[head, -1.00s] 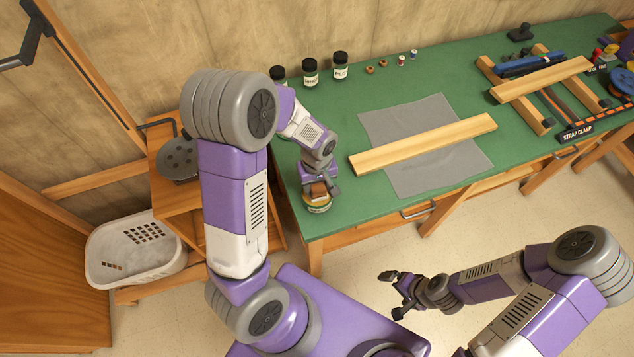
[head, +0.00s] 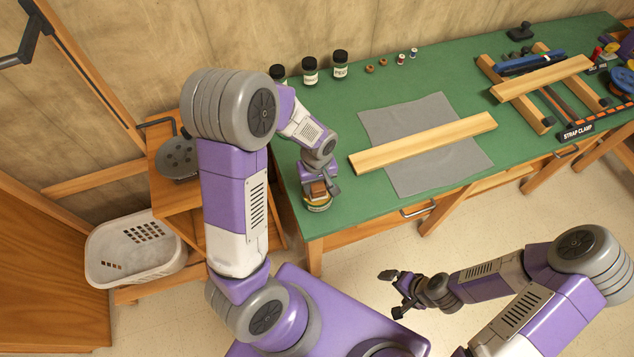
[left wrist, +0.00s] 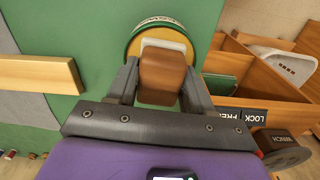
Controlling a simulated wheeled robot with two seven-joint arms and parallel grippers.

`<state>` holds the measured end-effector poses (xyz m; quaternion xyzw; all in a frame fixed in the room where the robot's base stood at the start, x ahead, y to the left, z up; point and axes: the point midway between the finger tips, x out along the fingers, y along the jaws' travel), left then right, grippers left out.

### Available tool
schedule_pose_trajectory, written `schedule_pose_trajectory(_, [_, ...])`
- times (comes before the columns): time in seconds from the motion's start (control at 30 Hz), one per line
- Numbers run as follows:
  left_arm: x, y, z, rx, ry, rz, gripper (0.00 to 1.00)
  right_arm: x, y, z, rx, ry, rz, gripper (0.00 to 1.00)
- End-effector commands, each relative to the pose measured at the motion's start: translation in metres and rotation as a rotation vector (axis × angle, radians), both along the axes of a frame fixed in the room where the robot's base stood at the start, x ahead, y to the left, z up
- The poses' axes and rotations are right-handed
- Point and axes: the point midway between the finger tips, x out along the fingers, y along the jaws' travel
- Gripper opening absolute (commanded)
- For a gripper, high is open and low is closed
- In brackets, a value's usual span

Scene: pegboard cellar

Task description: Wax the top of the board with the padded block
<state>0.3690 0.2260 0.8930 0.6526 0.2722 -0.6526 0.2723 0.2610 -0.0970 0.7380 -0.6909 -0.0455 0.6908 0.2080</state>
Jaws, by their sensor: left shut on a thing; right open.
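The board (head: 425,142), a long pale wooden plank, lies flat across a grey sheet (head: 400,112) on the green bench. It also shows at the left of the left wrist view (left wrist: 40,74). My left gripper (head: 317,186) is shut on the brown padded block (left wrist: 161,76), whose pale pad faces a round tin (head: 318,205) of yellowish wax near the bench's front left corner. The block is at the tin's opening; I cannot tell whether the pad touches the wax. The tin's green rim shows in the left wrist view (left wrist: 135,42). My right gripper (head: 398,288) is open and empty, off the bench's front.
Several dark jars (head: 310,70) stand along the bench's back left edge, with small spools beside them. A wooden rack (head: 540,80) and a strap clamp (head: 577,131) are at the right. A white basket (head: 135,250) sits low at left.

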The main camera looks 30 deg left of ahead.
Motion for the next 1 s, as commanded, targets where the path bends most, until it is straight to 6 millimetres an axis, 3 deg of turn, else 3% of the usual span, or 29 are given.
schedule_pose_trajectory(1.0, [0.0000,-0.0001,-0.0076,0.000,0.000,-0.001,0.27,-0.0001,0.0000,-0.0067,0.000,0.000,0.000,1.00])
